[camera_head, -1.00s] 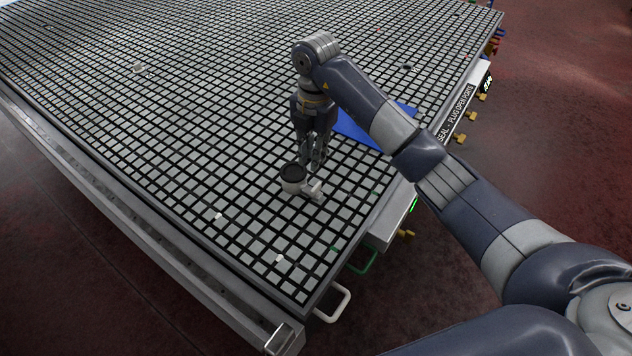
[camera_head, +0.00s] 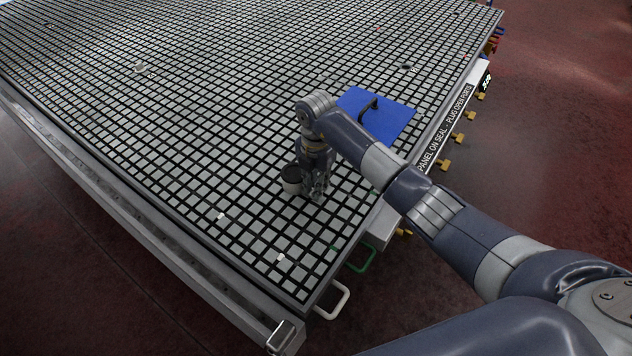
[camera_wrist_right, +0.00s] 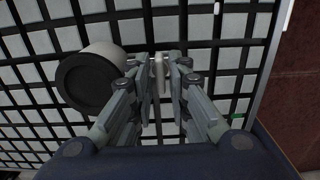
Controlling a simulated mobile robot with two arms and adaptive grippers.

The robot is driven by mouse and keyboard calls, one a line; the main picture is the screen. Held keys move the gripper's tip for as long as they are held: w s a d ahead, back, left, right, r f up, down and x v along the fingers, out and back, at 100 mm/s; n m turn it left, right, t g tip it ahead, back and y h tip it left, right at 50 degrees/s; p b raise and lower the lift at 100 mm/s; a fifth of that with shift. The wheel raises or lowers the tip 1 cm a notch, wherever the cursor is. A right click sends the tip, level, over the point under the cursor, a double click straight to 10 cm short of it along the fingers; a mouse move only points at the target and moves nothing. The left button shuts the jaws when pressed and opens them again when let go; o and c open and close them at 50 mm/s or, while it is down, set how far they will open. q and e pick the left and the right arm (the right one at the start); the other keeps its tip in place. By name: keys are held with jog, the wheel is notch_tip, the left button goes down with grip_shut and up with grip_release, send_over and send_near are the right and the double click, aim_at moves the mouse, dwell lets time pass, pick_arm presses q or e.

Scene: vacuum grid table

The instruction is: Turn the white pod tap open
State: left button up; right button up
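The white pod (camera_head: 291,186) with a dark round top stands on the grid table (camera_head: 222,150), near its front right corner. In the right wrist view the pod (camera_wrist_right: 92,80) is left of the fingers. Its white tap (camera_wrist_right: 159,74) appears there as a narrow handle between the two fingers; in the head view the gripper mostly hides it. My right gripper (camera_head: 318,194) points down beside the pod, low at the tap. Its fingers (camera_wrist_right: 160,88) are parted on either side of the handle, with no clear grip visible. My left gripper is out of view.
A blue panel (camera_head: 390,118) with a black handle lies behind my right arm. White (camera_head: 333,303) and green (camera_head: 362,256) handles and several yellow fittings line the table's right edge. Small white pieces (camera_head: 221,216) lie on the grid. The grid left of the pod is mostly clear.

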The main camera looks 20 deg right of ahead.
grip_shut()
